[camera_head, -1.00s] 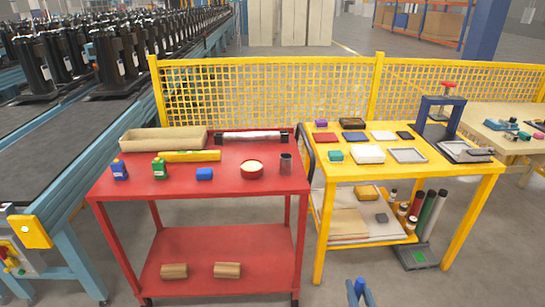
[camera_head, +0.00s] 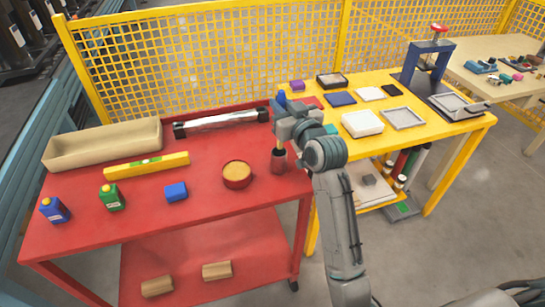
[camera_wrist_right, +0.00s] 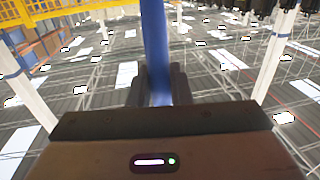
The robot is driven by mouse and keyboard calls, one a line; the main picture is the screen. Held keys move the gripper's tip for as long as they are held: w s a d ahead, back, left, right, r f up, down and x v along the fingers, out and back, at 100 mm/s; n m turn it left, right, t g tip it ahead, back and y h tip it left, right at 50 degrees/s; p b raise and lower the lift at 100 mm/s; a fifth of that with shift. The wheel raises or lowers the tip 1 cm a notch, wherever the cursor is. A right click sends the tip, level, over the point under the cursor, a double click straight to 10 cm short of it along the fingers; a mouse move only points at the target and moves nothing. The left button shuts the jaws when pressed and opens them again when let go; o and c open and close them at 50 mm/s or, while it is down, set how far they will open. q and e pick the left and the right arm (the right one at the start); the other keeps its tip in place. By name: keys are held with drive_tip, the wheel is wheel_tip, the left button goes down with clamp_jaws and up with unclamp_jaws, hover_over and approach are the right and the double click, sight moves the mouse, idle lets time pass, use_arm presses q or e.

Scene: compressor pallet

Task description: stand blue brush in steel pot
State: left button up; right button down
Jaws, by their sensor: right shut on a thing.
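The blue brush is in my right gripper (camera_head: 286,116), which is shut on it above the red cart's right end. Its blue handle end (camera_head: 281,98) sticks up above the jaws, and a pale lower part shows beneath them. In the right wrist view the blue handle (camera_wrist_right: 155,45) stands between the two dark fingers. My left gripper is out of view.
On the red cart (camera_head: 110,235) are a round red tin (camera_head: 237,175), a blue block (camera_head: 176,192), two small bottles, a yellow level (camera_head: 147,165), a beige tray (camera_head: 62,154) and a clear tube. A yellow table (camera_head: 440,141) with several parts stands right; a yellow mesh fence is behind.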

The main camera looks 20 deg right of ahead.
drive_tip(key=shift+w+r, duration=0.3)
drive_tip(key=shift+w, duration=0.15)
wheel_tip(320, 180, down, 5)
drive_tip(key=shift+s+r+p, duration=0.1)
drive_tip(key=shift+p, duration=0.2)
drive_tip(key=shift+f, duration=2.35)
drive_tip(key=shift+f, duration=0.15)
drive_tip(key=c, duration=1.3)
unclamp_jaws()
